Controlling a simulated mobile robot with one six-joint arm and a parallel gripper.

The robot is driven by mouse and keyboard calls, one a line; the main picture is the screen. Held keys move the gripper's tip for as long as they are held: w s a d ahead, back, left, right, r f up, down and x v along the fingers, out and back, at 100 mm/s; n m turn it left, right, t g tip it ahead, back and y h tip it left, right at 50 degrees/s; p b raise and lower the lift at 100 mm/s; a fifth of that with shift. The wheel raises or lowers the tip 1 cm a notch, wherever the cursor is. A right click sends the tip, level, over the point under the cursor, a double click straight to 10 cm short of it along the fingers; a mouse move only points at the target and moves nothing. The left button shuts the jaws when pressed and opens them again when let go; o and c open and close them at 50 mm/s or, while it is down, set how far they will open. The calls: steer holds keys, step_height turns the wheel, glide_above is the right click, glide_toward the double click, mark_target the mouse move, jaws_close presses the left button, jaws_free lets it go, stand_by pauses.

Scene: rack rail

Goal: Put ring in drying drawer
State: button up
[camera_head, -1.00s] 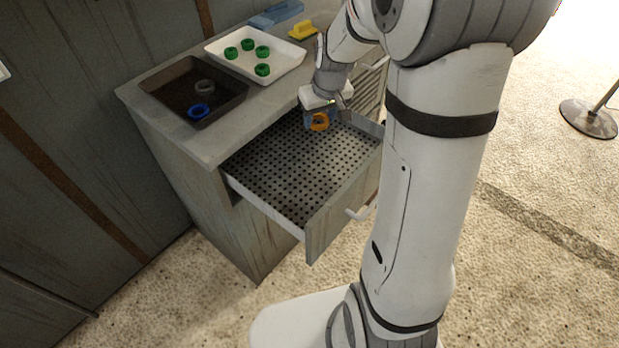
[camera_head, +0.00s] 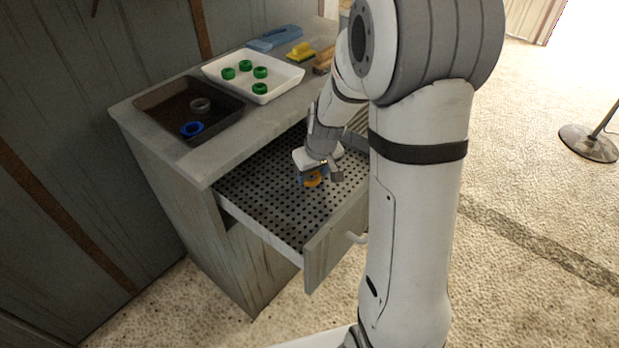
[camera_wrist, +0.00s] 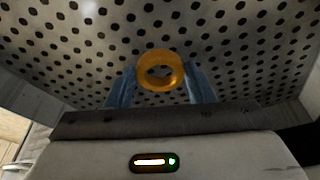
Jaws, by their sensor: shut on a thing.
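My gripper (camera_head: 312,177) is shut on an orange ring (camera_head: 314,180), held between its blue fingers. The ring also shows in the wrist view (camera_wrist: 160,71), with the perforated drawer floor behind it. The drying drawer (camera_head: 262,213) is pulled open from the grey cabinet and has a dark perforated floor. The ring is over the inside of the drawer, near its middle. I cannot tell whether it touches the floor.
A white tray (camera_head: 285,92) holds several green rings. A yellow brush (camera_head: 300,52) and a blue item (camera_head: 275,38) lie behind. The rest of the drawer floor is clear.

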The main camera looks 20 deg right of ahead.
steer(key=shift+f, duration=0.6)
steer(key=shift+f, duration=0.2)
steer(key=o, duration=1)
